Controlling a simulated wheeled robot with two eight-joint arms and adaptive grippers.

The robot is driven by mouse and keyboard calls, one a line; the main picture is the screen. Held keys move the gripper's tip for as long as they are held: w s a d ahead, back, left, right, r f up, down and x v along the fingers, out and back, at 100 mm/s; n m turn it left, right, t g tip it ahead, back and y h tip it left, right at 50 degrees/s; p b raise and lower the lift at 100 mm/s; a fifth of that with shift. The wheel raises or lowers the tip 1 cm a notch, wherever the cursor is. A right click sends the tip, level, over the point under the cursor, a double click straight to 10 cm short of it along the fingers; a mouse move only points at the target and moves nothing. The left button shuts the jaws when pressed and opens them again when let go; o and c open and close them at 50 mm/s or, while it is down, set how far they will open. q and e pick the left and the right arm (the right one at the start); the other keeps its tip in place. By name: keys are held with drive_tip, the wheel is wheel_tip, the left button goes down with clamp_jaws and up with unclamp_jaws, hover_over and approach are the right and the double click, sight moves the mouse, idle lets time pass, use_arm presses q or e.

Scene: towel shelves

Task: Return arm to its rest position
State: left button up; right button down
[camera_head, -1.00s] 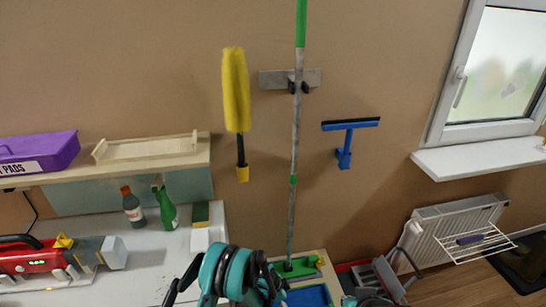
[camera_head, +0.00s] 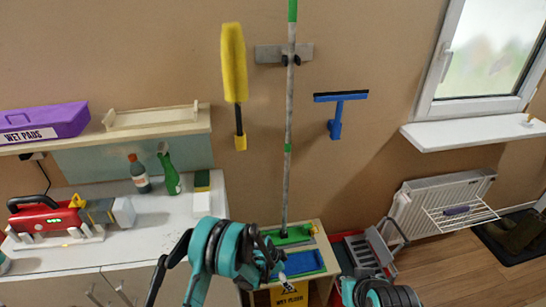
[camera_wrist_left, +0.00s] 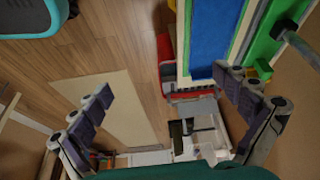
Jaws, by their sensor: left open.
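My left arm (camera_head: 225,250), teal and black, rises from the bottom of the head view in front of the white counter and the small stand. My left gripper shows in the left wrist view (camera_wrist_left: 172,105) with its two dark jointed fingers spread wide and nothing between them. In that view it hangs above the floor beside the blue tray (camera_wrist_left: 217,40). In the head view the arm hides most of the gripper. Part of my right arm (camera_head: 380,293) shows at the bottom; its gripper is not visible.
The blue tray (camera_head: 300,262) and a green tray (camera_head: 290,236) sit on a small stand near my left arm. A mop handle (camera_head: 289,140) stands in the green tray. A grey-red caddy (camera_head: 362,255) is right of it. A white counter (camera_head: 150,215) lies left.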

use_arm(q)
drive_tip(key=s+a+r+n+t+y, duration=0.1)
drive_tip(key=s+a+r+n+t, duration=0.15)
drive_tip(key=a+r, duration=0.7)
drive_tip(key=s+a+r+n+t+y, duration=0.15)
drive_tip(key=r+n, duration=0.25)
drive_tip(key=r, duration=1.2)
drive_tip(key=s+a+r+n+t+y, duration=0.1)
drive_tip(key=s+a+r+n, duration=0.3)
drive_tip(key=s, duration=0.5)
drive_tip(key=s+a+r+n+t, duration=0.1)
drive_tip(key=s+a+r+n, duration=0.3)
drive_tip(key=s+a, duration=0.3)
drive_tip(key=shift+s+a+r+y, duration=0.25)
drive_tip(key=shift+s+r+y, duration=0.1)
drive_tip(key=shift+s+r, duration=0.5)
drive_tip(key=shift+s+f, duration=0.1)
